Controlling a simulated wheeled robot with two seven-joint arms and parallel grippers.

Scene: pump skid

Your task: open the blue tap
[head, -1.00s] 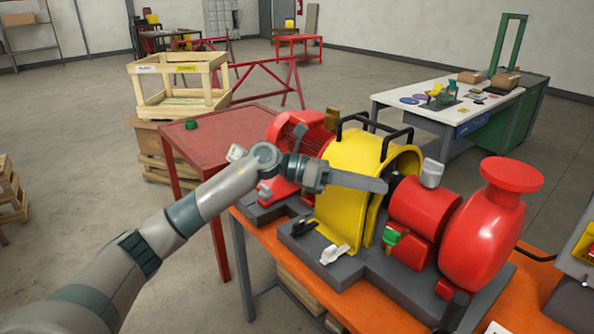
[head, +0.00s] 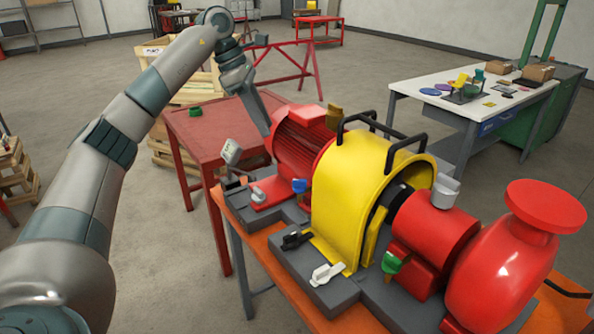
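The blue tap (head: 300,186) is a small blue handle low on the pump skid, between the red motor (head: 302,145) and the yellow guard (head: 357,195). It shows clearly, with nothing in front of it. My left gripper (head: 262,122) hangs pointing down behind and left of the tap, beside the motor's left end, well apart from the tap. Its fingers show nearly edge-on, so I cannot tell whether they are open or shut. I see nothing held in it. My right gripper is not in view.
Other handles stand nearby: green (head: 391,263), white (head: 327,274), black (head: 295,240) and a yellow-brown one (head: 334,115). Black bars (head: 382,130) rise over the guard. A red table (head: 205,140) with a green item (head: 196,111) stands behind left.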

